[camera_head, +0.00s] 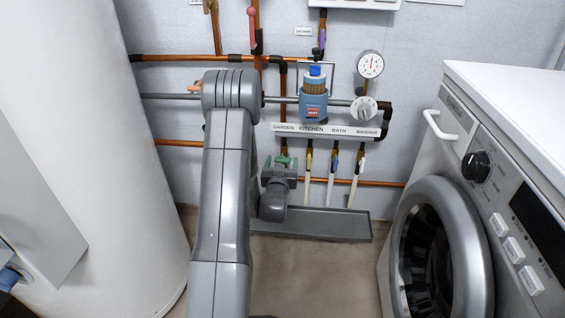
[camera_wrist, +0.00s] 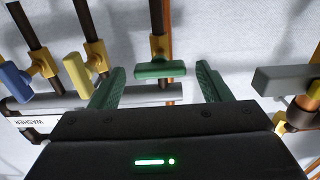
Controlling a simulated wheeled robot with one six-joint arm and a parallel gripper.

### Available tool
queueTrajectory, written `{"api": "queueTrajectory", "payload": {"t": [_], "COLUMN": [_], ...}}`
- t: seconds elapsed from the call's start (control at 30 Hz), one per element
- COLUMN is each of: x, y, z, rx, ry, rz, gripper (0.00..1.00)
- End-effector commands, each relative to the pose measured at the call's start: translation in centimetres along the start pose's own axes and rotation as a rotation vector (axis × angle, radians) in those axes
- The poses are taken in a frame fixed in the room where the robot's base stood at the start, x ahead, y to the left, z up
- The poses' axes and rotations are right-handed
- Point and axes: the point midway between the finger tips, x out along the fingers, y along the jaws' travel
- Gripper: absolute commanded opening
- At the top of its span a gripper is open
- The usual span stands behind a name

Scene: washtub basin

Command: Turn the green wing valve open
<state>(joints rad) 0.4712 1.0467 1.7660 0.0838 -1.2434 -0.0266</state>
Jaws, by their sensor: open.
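The green wing valve (camera_wrist: 160,70) is in the middle of the wrist view, on a brass body on a dark pipe. Its wing lies crosswise to that pipe. In the head view the green valve (camera_head: 284,159) shows small below the GARDEN label, partly mixed with my green fingertips. My gripper (camera_wrist: 158,86) is open, with one green finger to the left and one to the right of the wing. Gaps show on both sides, so I see no contact. In the head view my gripper (camera_head: 280,164) is in front of the valve, partly hiding it.
A yellow valve (camera_wrist: 78,72) and a blue valve (camera_wrist: 15,80) stand left of the green one in the wrist view. A grey handle (camera_wrist: 285,78) is to the right. The labelled rail (camera_head: 325,131) runs above the valves. A washing machine (camera_head: 480,190) stands at right.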

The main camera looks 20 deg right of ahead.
Motion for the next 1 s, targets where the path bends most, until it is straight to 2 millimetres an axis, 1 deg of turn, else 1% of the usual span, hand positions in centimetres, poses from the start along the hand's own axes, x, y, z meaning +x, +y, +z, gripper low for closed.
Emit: {"api": "queueTrajectory", "payload": {"t": [0.03,0.1,0.2,0.5,0.57,0.6,0.73,1.0], "x": [0.6,1.3,1.8,2.0,2.0,2.0,2.0,1.9], "y": [0.0,0.0,0.0,0.0,0.0,0.0,0.0,0.0], "z": [0.1,0.1,0.0,0.0,0.0,0.0,0.0,0.0], "rx": [0.0,0.0,0.0,-0.001,0.0,0.0,0.0,-0.022], "ry": [0.003,0.001,0.0,-0.001,-0.001,-0.001,-0.001,-0.001], "rz": [0.0,0.0,0.0,0.0,0.0,0.0,0.0,0.0], "gripper": [0.71,0.71,0.71,0.71,0.59,0.51,0.26,0.26]}}
